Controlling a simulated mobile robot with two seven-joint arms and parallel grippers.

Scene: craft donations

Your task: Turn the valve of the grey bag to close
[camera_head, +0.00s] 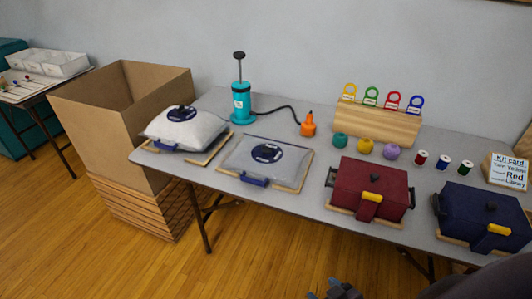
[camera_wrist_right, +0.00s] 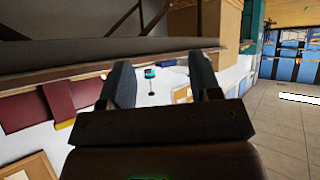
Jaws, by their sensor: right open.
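Two pale grey bags lie on wooden boards on the table. The left one (camera_head: 190,131) is puffed up, with a dark blue round valve (camera_head: 181,113) on top. The other (camera_head: 240,158) is flatter, with a dark blue valve (camera_head: 267,153) and a black knob across it. I cannot tell for sure how either valve is turned. My right gripper (camera_head: 335,290) is at the bottom edge of the head view, in front of the table and well away from both bags. In the right wrist view its fingers (camera_wrist_right: 162,85) are apart with nothing between them. My left gripper is not in view.
A teal pump (camera_head: 241,102) with a black hose and orange nozzle (camera_head: 308,125) stands behind the bags. A dark red case (camera_head: 368,185) and navy case (camera_head: 480,214) are to the right. Yarn balls, spools and a ring rack (camera_head: 378,125) stand behind. A cardboard box (camera_head: 125,105) is left.

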